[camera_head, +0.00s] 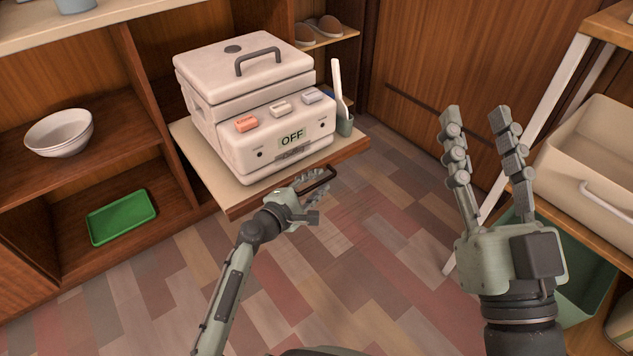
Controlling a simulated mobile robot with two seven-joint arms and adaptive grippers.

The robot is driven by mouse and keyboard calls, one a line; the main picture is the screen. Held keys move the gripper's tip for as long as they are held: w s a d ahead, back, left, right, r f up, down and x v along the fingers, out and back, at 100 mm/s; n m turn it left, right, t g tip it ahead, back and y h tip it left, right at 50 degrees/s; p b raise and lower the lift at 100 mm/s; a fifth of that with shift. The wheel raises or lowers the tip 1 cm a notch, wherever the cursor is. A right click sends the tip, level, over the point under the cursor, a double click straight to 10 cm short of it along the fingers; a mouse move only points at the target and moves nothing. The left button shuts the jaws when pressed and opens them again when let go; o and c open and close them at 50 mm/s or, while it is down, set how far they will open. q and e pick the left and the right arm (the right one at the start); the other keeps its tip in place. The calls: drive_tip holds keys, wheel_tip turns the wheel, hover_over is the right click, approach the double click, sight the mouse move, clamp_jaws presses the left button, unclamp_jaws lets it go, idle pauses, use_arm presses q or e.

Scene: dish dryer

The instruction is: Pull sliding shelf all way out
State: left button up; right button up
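The sliding shelf (227,192) is a wooden board that juts out of the cabinet over the floor. A white dish dryer (250,95) with an OFF display stands on it, its lid shut. A dark handle (318,182) sits on the shelf's front edge. My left gripper (318,190) is at this handle, its fingers beside or around it; whether they are closed on the handle cannot be made out. My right gripper (476,115) is open and empty, raised to the right, away from the shelf.
A grey cup with a white utensil (343,122) stands at the shelf's right end. The left cabinet holds a white bowl (59,132) and a green tray (122,217). A rack with a cream bin (595,150) stands at right. The floor before the shelf is clear.

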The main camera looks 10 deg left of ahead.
use_arm(q)
drive_tip(key=shift+s, duration=0.1)
drive_tip(key=shift+s+a, duration=0.1)
drive_tip(key=shift+s, duration=0.2)
drive_tip(key=v, duration=1.1)
drive_tip(key=shift+r, duration=0.15)
drive_tip(key=shift+a, duration=0.1)
